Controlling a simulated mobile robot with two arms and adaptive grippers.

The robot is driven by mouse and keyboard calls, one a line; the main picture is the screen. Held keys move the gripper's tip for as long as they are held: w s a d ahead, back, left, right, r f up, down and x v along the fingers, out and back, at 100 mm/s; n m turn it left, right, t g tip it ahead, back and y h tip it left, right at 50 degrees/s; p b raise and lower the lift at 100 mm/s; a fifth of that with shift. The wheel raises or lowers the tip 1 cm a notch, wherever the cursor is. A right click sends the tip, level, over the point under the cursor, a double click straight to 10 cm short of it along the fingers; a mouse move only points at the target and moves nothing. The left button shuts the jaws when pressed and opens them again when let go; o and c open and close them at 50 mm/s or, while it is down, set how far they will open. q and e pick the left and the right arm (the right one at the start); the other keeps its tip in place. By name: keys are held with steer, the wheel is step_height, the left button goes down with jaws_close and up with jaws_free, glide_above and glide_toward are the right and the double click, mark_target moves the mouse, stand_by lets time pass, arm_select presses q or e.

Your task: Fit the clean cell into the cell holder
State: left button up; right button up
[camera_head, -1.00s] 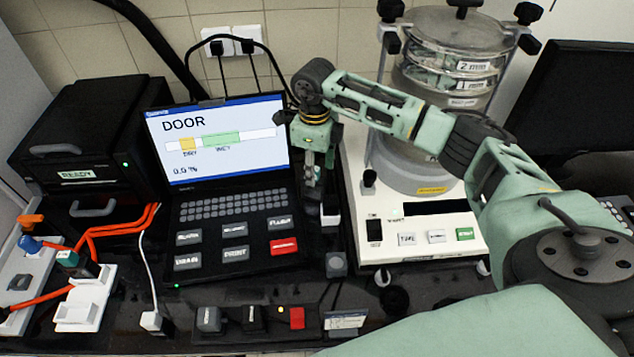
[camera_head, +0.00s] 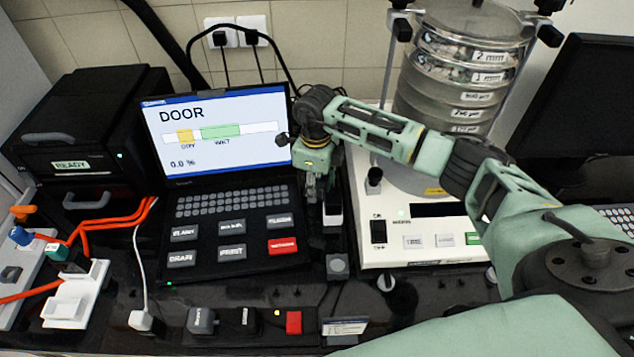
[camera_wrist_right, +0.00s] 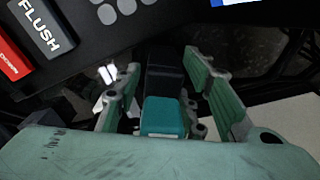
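My right gripper (camera_head: 316,192) points down between the laptop and the sieve shaker. In the right wrist view its two fingers (camera_wrist_right: 163,75) stand apart on either side of a dark block (camera_wrist_right: 165,70) with a teal end (camera_wrist_right: 163,117). The block lies close to both fingers; I cannot tell whether they grip it, or whether it is the clean cell. A dark upright piece with a white base (camera_head: 333,216) stands just right of the gripper. I cannot pick out the cell holder with certainty. My left gripper is out of view.
A laptop (camera_head: 235,255) reading DOOR and 0.0 % stands left of the gripper. The sieve shaker (camera_head: 470,90) is at the right, a black unit (camera_head: 85,130) marked READY at the left. A white cradle (camera_head: 75,310) and orange cables (camera_head: 110,222) are at the lower left.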

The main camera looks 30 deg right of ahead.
jaws_close()
steer(key=shift+r, duration=0.1)
